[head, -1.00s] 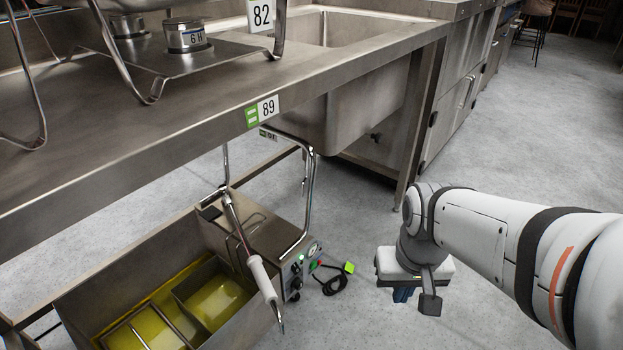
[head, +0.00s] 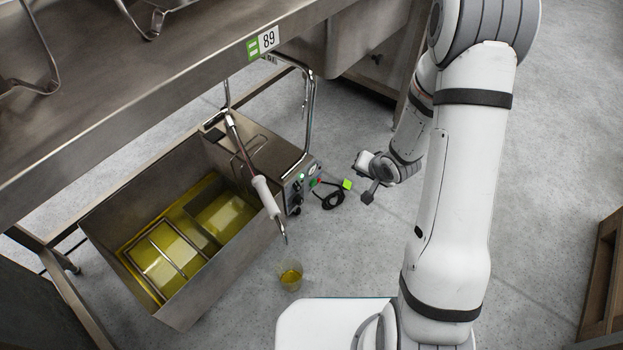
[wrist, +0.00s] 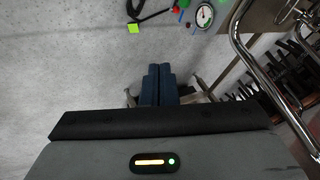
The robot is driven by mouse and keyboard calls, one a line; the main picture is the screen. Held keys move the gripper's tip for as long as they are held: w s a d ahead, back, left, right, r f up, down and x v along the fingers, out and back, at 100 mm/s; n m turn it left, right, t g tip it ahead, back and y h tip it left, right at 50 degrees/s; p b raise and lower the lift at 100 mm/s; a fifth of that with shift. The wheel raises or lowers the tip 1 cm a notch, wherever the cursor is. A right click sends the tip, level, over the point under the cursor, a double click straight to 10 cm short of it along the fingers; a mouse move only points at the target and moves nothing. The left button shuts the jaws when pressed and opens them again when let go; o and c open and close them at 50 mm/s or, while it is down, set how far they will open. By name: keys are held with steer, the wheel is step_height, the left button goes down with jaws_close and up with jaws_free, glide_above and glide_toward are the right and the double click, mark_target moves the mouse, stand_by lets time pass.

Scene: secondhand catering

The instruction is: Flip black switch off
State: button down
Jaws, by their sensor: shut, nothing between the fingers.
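The fryer's control panel (head: 299,185) is on the right end of the metal fryer (head: 215,262), with a green light and small dark controls. I cannot tell which of these is the black switch. Part of the panel (wrist: 205,14) also shows at the top of the wrist view, with a round gauge and red, green and blue parts. My gripper (wrist: 158,68) is shut and empty, its blue fingers together. It points over the floor, apart from the panel. In the head view my wrist is right of the panel, and the fingers are not clear there.
A black cable (head: 332,198) with a bright green tag (head: 347,185) lies beside the panel. A steel tube handle (head: 311,115) rises near it. The steel counter (head: 130,85) overhangs the fryer. A brown wooden piece (head: 601,285) is at right.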

mark_target(296, 186)
steer(key=s+a+f+m+y+p, duration=0.2)
steer(key=s+a+f+m+y, duration=0.1)
steer(key=a+f+y, duration=0.2)
steer(key=shift+a+f+y, duration=0.4)
steer(key=shift+a, duration=0.65)
steer(key=shift+s, duration=0.1)
steer(key=b+x, duration=0.6)
steer(key=x, duration=0.8)
